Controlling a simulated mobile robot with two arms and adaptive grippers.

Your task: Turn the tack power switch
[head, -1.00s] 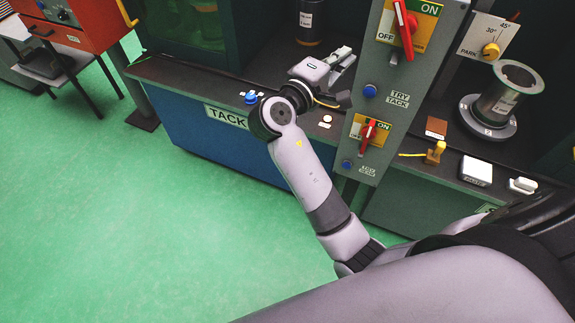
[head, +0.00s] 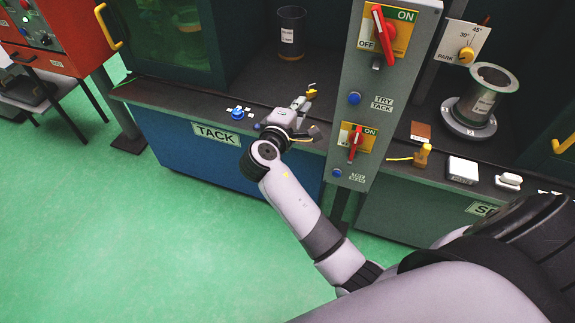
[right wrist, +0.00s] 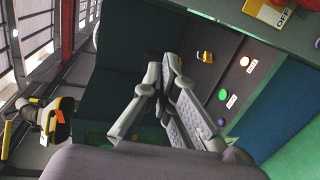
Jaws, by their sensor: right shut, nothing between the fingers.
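A grey column carries two red rotary handles on yellow and green ON/OFF plates. The upper, larger switch (head: 384,35) stands above a blue button and the words TRY TACK; the lower, smaller switch (head: 355,143) is below. I cannot read which one is the tack power switch. Part of an OFF plate (right wrist: 268,12) shows at the top right of the right wrist view. My right gripper (head: 311,91) is left of the column over the dark TACK counter, apart from both handles. Its fingers (right wrist: 164,68) are together and empty. My left gripper is out of view.
The grey column (head: 393,82) stands close on the gripper's right. A dark labelled cylinder (head: 291,35) is behind on the counter (head: 180,98). A flanged cylinder (head: 484,98) stands right of the column. A blue knob (head: 237,112) is near the counter's front edge. Green floor is free in front.

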